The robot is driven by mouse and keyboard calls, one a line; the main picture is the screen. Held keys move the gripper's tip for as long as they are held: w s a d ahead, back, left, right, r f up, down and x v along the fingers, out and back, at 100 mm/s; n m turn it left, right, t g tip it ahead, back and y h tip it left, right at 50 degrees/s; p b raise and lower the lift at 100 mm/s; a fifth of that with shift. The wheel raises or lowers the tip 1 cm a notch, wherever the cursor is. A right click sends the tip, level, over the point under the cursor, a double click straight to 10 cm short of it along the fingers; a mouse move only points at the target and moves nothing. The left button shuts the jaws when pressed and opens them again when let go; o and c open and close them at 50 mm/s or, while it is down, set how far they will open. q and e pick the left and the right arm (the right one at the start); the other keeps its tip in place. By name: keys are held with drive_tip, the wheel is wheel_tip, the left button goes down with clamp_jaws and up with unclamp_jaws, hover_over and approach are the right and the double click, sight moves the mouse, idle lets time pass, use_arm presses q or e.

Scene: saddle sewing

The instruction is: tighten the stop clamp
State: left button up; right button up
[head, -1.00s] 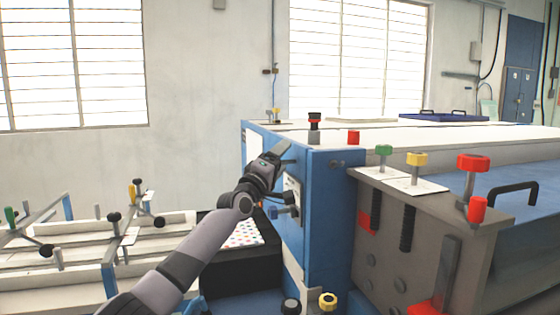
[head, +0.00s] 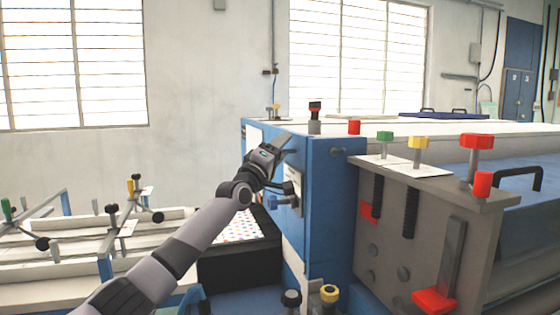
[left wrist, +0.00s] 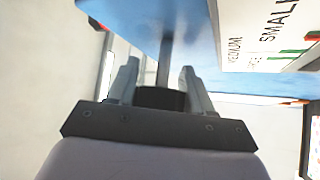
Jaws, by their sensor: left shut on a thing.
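My left gripper (head: 284,147) is at the blue machine's left side face (head: 318,205), near its top edge. In the left wrist view its two grey fingers (left wrist: 163,82) stand on either side of a dark block (left wrist: 162,98), shut on it. A grey rod (left wrist: 166,52) runs from this block toward the blue face. Whether this held part is the stop clamp's knob I cannot tell. My right gripper is out of view.
Green (head: 385,138), yellow (head: 418,143) and red (head: 477,142) knobs stand on the grey bracket at right. A red-footed lever (head: 435,299) hangs on its front. A dark tray with a dotted sheet (head: 240,228) lies below my arm. White rails with clamps (head: 70,250) lie at left.

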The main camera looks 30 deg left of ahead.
use_arm(q)
drive_tip(key=m+t+h, duration=0.1)
drive_tip(key=m+h, duration=0.2)
drive_tip(key=m, duration=0.1)
drive_tip(key=m+h+p, duration=0.1)
drive_tip(key=m+h, duration=0.2)
drive_tip(key=m, duration=0.1)
drive_tip(key=shift+s+d+r+t+h, duration=0.1)
drive_tip(key=shift+d+t+h, duration=0.1)
drive_tip(key=shift+t+h, duration=0.2)
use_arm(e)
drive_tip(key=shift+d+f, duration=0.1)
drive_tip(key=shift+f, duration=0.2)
use_arm(q)
drive_tip(key=shift+m+h, duration=0.4)
drive_tip(key=shift+m, duration=0.5)
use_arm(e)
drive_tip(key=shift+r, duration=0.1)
use_arm(q)
drive_tip(key=o, duration=1)
drive_tip(key=shift+r, duration=0.1)
drive_tip(key=shift+c, duration=0.2)
drive_tip(key=shift+s, duration=0.1)
